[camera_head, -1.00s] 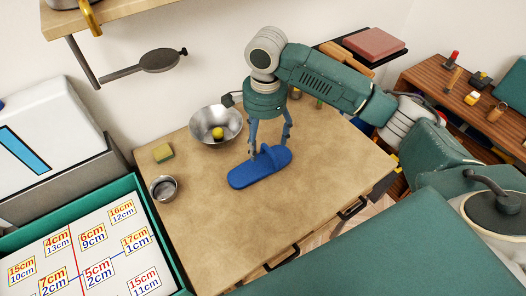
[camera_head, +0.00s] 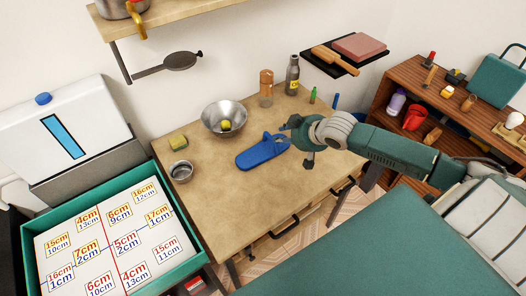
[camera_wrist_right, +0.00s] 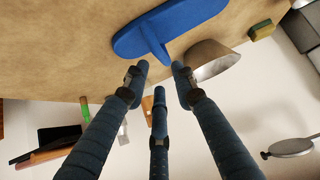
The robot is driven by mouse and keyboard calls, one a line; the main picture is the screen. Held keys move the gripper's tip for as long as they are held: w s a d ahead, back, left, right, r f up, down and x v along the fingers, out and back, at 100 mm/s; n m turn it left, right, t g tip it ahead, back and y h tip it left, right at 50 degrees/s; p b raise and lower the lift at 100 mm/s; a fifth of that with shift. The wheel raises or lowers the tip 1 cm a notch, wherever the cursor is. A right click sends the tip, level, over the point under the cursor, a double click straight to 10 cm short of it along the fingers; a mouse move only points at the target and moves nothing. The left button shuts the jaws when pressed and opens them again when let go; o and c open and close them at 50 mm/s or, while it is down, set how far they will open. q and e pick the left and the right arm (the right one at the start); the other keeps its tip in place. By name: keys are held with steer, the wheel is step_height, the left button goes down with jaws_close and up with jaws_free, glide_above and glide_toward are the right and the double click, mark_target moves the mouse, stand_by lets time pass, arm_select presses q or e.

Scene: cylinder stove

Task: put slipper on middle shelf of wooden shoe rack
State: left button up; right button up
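The blue slipper (camera_head: 262,152) lies on the wooden table in the head view. It also shows at the top of the right wrist view (camera_wrist_right: 185,22), its strap just ahead of the fingertips. My right gripper (camera_head: 291,143) is beside the slipper's right end in the head view. In the wrist view its fingers (camera_wrist_right: 160,76) are spread apart with nothing between them. A wooden rack (camera_head: 392,84) stands at the right; its middle shelf cannot be made out clearly. My left gripper is not in view.
A metal bowl (camera_head: 224,118) with a yellow item, a small cup (camera_head: 180,170) and a sponge (camera_head: 177,141) are on the table. Bottles (camera_head: 292,75) stand at the back. A wall shelf (camera_head: 343,57) is above. The table's front left is clear.

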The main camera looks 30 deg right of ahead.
mark_target(272, 137)
steer(key=x, duration=0.3)
steer(key=shift+w+d, duration=0.1)
steer(key=shift+w, duration=0.05)
steer(key=shift+w+f, duration=0.2)
steer(key=shift+f, duration=0.1)
steer(key=shift+w+f, duration=0.35)
steer(key=x, duration=0.3)
steer(key=shift+w+f, duration=0.45)
steer(key=shift+f, duration=0.1)
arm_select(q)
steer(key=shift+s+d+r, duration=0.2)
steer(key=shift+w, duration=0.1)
arm_select(e)
steer(key=shift+s+r, duration=0.1)
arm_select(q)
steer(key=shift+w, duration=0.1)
arm_select(e)
jaws_close()
